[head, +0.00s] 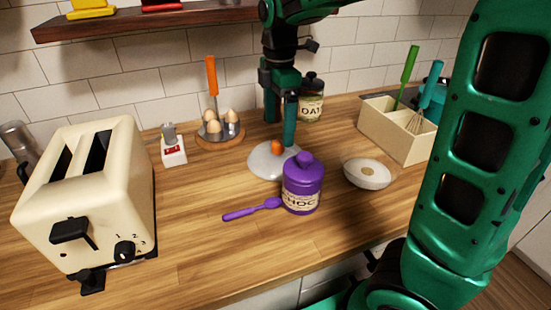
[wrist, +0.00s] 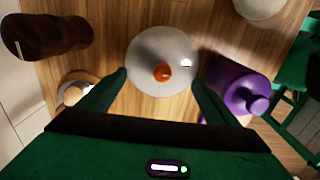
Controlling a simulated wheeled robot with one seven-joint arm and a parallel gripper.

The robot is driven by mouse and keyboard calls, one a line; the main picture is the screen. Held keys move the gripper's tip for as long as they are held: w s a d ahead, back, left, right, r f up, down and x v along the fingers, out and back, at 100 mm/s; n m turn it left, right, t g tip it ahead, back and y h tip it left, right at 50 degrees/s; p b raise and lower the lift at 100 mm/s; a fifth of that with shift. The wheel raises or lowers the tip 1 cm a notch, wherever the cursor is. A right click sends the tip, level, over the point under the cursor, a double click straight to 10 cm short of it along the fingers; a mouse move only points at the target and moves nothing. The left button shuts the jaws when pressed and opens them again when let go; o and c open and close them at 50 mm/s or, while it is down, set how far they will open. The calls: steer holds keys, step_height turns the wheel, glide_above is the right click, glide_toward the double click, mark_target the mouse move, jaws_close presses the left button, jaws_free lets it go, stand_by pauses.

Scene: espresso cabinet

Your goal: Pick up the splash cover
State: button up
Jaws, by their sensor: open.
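The splash cover is a pale grey-white dome (head: 263,160) with an orange knob (head: 277,147) on top, resting on the wooden counter. My gripper (head: 281,133) points down over it, open and empty. In the wrist view the cover (wrist: 150,45) lies ahead of the fingers, and its orange knob (wrist: 162,72) shows between the two fingertips (wrist: 159,78). In the head view one finger hides part of the cover. I cannot tell how far the fingertips are above the dome.
A purple jar (head: 302,185) stands close in front of the cover, with a purple spoon (head: 252,209) beside it. A white bowl (head: 367,174) is right. An oat jar (head: 311,105) and egg holder (head: 223,139) stand behind. A cream toaster (head: 80,190) is left.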

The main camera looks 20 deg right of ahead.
mark_target(278, 142)
steer(key=shift+s+a+f, duration=0.1)
steer(key=shift+f, duration=1.4)
steer(key=shift+s+a+f, duration=0.1)
steer(key=shift+f, duration=1.4)
